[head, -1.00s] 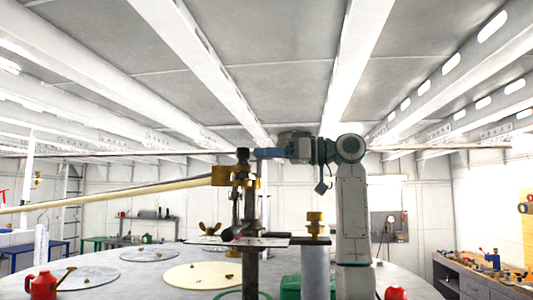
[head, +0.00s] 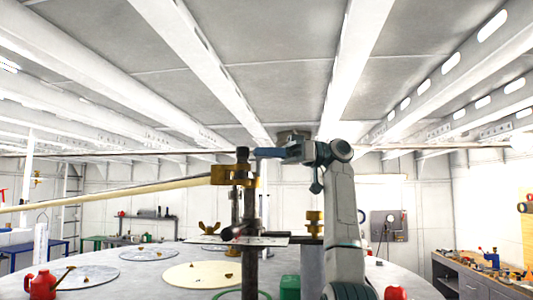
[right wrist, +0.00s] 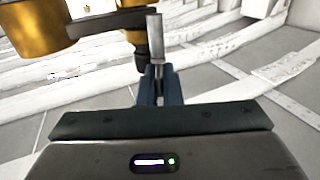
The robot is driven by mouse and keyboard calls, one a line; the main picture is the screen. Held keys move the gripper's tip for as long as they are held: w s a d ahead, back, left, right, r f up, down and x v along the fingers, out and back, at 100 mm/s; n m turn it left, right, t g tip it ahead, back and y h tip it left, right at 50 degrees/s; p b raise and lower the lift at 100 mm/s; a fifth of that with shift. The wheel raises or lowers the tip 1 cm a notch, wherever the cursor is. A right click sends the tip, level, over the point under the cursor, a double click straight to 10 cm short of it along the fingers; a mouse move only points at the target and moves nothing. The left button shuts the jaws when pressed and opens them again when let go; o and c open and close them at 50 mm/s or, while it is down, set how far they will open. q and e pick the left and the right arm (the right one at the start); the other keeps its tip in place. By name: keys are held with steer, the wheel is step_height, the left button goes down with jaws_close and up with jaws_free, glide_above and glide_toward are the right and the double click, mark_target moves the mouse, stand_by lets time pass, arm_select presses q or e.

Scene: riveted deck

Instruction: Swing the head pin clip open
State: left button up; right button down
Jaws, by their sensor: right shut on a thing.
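The brass head (head: 235,174) sits on top of a dark upright post, with a dark pin end (head: 242,153) standing above it. In the right wrist view the brass head (right wrist: 95,25) is at the upper left, beside the dark pin (right wrist: 140,48). A flat grey metal clip (right wrist: 157,38) stands up between my blue fingers. My right gripper (head: 262,153) reaches in from the right at the pin's height; in the wrist view its fingers (right wrist: 157,84) are shut on the clip's lower end. The clip is too small to make out in the head view. My left gripper is out of view.
A long pale lever (head: 110,193) runs left from the brass head. The round table below carries flat discs (head: 205,274), a red can (head: 41,283) and a green box (head: 290,287). A brass-topped cylinder (head: 314,222) stands right of the post. A bench (head: 480,272) stands far right.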

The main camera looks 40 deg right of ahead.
steer(key=shift+w+f+n+g+y, duration=0.1)
steer(key=shift+n+g+y, duration=0.3)
steer(key=shift+n+g, duration=0.3)
steer(key=shift+g, duration=0.3)
steer(key=c, duration=1.6)
jaws_free()
steer(key=v, duration=0.7)
steer(key=shift+d+b, duration=0.25)
steer(key=shift+b, duration=0.15)
